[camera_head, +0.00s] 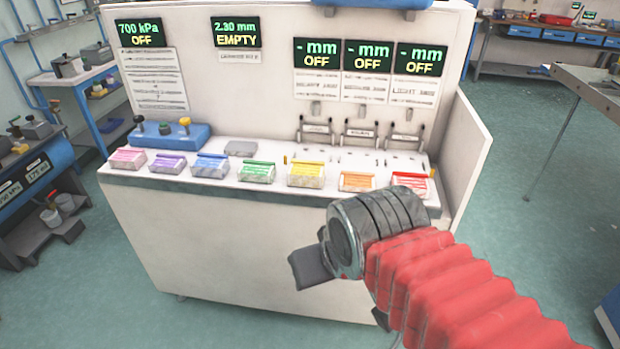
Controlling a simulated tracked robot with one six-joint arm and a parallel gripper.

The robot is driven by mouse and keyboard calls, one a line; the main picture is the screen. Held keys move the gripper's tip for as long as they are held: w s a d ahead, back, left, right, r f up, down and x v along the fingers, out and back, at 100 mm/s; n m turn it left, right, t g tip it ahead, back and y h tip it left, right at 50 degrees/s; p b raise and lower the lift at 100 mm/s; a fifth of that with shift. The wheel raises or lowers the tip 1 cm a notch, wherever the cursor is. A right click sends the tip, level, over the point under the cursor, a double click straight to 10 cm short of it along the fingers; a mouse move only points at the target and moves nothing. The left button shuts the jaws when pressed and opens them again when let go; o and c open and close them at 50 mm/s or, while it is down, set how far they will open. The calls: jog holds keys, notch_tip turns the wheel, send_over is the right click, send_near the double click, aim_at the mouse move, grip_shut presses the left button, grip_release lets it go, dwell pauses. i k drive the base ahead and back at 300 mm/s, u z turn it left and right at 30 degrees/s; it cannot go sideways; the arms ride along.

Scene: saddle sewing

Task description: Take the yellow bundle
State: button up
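The yellow bundle (306,171) lies in a small pale tray on the front ledge of the white machine, in a row with other coloured bundles. It sits between the green bundle (257,171) and the orange bundle (356,181). My gripper (345,293) is in front of the machine, lower and nearer to me than the ledge, at the end of my red-sleeved arm. Its two dark fingers are apart, with nothing seen between them. It does not touch the yellow bundle. Part of the far finger is hidden by the arm.
Pink (128,158), purple (167,164) and blue (210,164) bundles are to the left; a red bundle (410,184) is near my wrist. A blue block with knobs (169,136) and several levers (360,135) stand behind. A white side panel (463,150) closes the right end.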

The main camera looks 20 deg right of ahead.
aim_at(301, 173)
jog(key=k, duration=1.3)
jog(key=z, duration=0.25)
jog(key=i, duration=1.8)
jog(key=u, duration=0.75)
jog(key=i, duration=0.4)
jog(key=u, duration=0.25)
